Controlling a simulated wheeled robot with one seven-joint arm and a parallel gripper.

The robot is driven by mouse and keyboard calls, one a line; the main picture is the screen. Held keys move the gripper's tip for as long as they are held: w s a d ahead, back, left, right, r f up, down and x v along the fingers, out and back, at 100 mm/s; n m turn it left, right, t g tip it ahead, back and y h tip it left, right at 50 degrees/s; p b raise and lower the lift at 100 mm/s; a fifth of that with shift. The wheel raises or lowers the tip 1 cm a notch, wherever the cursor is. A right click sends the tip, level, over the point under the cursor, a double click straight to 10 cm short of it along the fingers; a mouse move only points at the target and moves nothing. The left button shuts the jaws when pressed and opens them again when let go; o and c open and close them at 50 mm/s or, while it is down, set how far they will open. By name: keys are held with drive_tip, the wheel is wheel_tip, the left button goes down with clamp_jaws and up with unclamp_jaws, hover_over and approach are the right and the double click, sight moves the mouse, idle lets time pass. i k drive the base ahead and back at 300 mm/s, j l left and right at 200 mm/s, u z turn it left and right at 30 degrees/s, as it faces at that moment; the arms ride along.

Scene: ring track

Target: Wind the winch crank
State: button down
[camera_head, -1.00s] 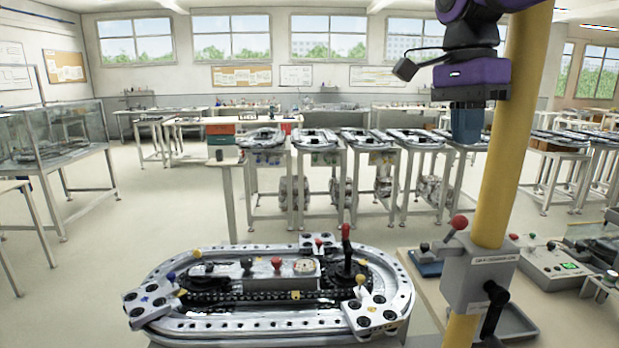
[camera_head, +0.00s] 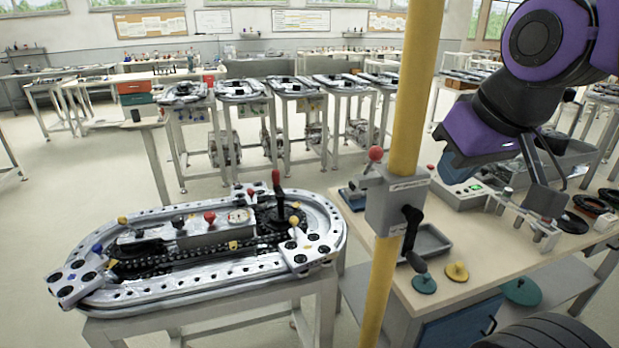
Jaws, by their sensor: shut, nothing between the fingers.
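A grey box (camera_head: 396,203) is fixed on the yellow pole (camera_head: 417,90). On its right side is a black crank (camera_head: 411,236) whose handle hangs down; a red ball lever (camera_head: 375,155) rises on its left. On the oval ring track (camera_head: 180,282), a dark upright post with a red top (camera_head: 277,188) stands at the right end; I cannot tell which of the two is the winch crank. My gripper (camera_head: 548,205) is shut and empty, tilted down to the right, above the bench and right of the pole, apart from both.
The bench (camera_head: 455,312) holds a grey tray (camera_head: 428,243), a control box (camera_head: 460,190), black rings (camera_head: 590,207) and several coloured knobs. The yellow pole stands between my gripper and the ring track. Open floor (camera_head: 80,200) lies to the left.

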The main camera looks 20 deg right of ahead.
sight(413, 215)
drive_tip(key=j+z, duration=0.15)
drive_tip(key=z, duration=0.5)
drive_tip(key=k+j+z, duration=0.4)
drive_tip(key=j, duration=0.2)
drive_tip(key=k+j+z, duration=0.4)
drive_tip(key=k+j, duration=0.65)
drive_tip(key=k, duration=0.15)
drive_tip(key=i+j+u, duration=0.15)
drive_tip(key=i+u, duration=0.55)
drive_tip(key=i, duration=0.25)
